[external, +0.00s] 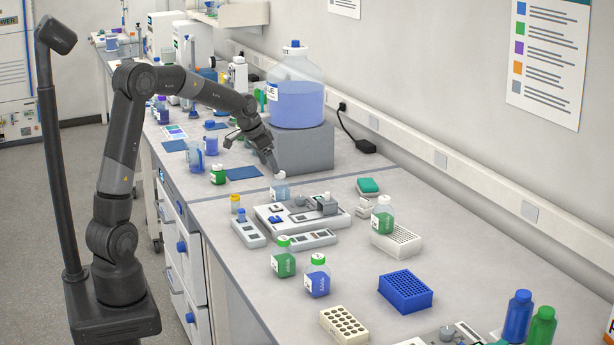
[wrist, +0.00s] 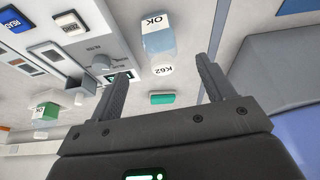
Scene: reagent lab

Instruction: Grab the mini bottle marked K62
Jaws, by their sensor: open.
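The mini bottle marked K62 (wrist: 160,45) has a pale blue body, an "OK" side label and a white cap that reads K62. In the external view the small bottle (external: 280,191) stands upright on the bench, in front of the grey block. My gripper (external: 275,168) is just above its white cap, pointing down. In the wrist view my gripper (wrist: 163,70) is open, and the bottle shows between and beyond the two fingers. No finger clearly touches it.
A grey instrument (external: 300,218) stands close in front of the bottle. The grey block (external: 303,150) with a large blue carboy (external: 298,100) is just behind.

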